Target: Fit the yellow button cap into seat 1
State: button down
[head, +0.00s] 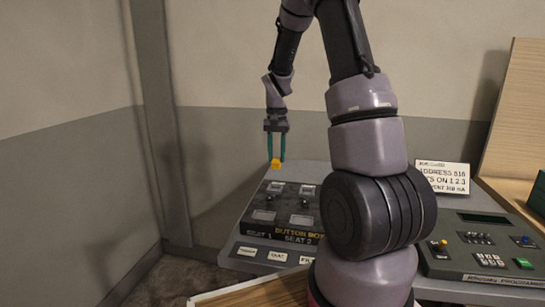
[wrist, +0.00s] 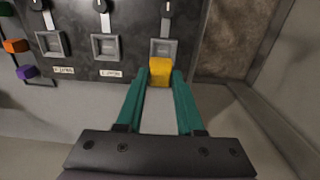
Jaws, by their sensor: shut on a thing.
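My gripper (head: 275,155) is shut on the yellow button cap (head: 276,163), holding it between the green fingertips above the back left of the dark button box (head: 308,209). In the wrist view my gripper (wrist: 160,76) points at the box, with the yellow cap (wrist: 161,71) at its tips. The cap overlaps the lower edge of the rightmost square seat (wrist: 165,46) there; I cannot tell the height gap. In the head view the "SEAT 1" lettering (head: 259,233) is at the box's front left, below a square seat (head: 263,215) that looks empty.
Two more square seats (wrist: 50,43) and (wrist: 106,46) show in the wrist view, with orange (wrist: 15,46) and purple (wrist: 27,72) caps at the left. A programmer console (head: 480,245) and a sign card (head: 442,177) stand right. Wall lies left.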

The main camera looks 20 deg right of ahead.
jog(key=shift+w+a, duration=0.15)
jog(key=shift+w, duration=0.1)
jog(key=shift+f, duration=0.25)
send_over(275, 190)
jog(key=shift+f, duration=3.05)
jog(key=shift+f, duration=1.1)
jog(key=shift+c, duration=2.3)
grip_release()
jog(key=shift+r, duration=0.1)
notch_tip(275, 190, up, 11)
jog(key=shift+f, duration=0.2)
